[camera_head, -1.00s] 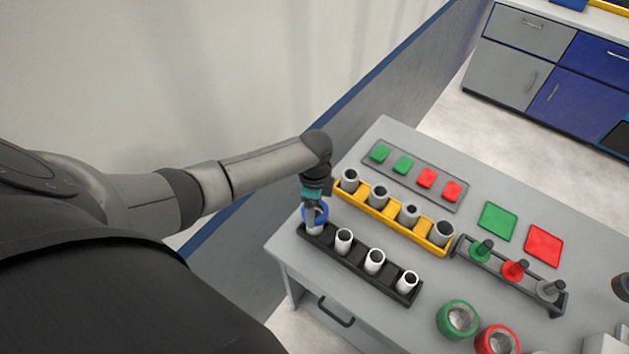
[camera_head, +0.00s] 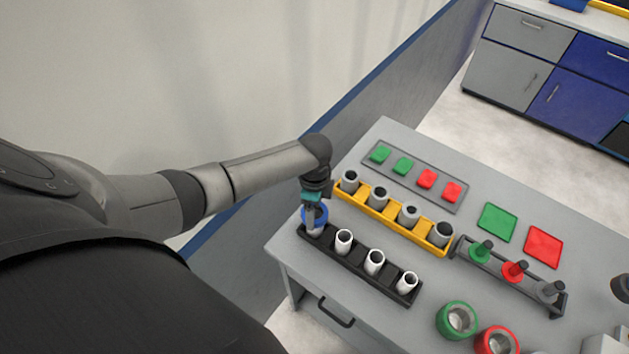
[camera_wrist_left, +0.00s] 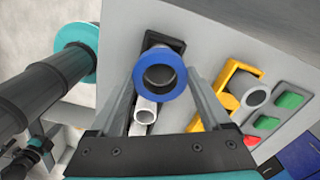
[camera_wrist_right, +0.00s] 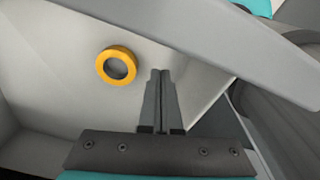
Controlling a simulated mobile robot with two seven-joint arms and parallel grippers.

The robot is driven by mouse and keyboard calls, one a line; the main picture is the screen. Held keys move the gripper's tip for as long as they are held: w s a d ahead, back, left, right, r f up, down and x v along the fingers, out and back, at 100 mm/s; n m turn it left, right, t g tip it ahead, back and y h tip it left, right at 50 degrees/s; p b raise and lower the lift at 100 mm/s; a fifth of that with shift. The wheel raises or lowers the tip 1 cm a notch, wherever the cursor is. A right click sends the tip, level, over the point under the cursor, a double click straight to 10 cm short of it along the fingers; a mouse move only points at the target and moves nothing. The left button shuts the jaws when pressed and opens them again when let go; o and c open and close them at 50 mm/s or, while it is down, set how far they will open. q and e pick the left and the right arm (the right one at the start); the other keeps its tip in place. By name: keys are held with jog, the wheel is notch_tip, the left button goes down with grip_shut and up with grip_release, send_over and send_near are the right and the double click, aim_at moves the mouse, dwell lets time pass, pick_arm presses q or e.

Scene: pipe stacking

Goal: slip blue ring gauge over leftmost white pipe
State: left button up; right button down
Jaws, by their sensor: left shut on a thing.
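The blue ring gauge (camera_head: 322,214) is held between the fingers of my left gripper (camera_head: 314,222), at the leftmost white pipe in the black rack (camera_head: 331,252). In the left wrist view the blue ring (camera_wrist_left: 160,95) sits between the two fingers (camera_wrist_left: 160,84). A grey round opening shows through it, so ring and pipe look roughly lined up. I cannot tell whether the ring is around the pipe or just above it. My right gripper (camera_wrist_right: 160,85) has its fingers together, empty, in the right wrist view.
Other white pipes (camera_head: 374,262) stand in the black rack. A yellow rack (camera_head: 380,212) with grey pipes is close behind. Green (camera_head: 458,320) and red (camera_head: 497,340) rings lie at front right. A yellow ring (camera_wrist_right: 116,65) shows in the right wrist view.

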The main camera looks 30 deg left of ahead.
pick_arm(q)
jog(key=shift+f, duration=0.15)
pick_arm(e)
jog(key=shift+f, duration=0.15)
dwell(0.5)
pick_arm(q)
jog(key=o, duration=1.3)
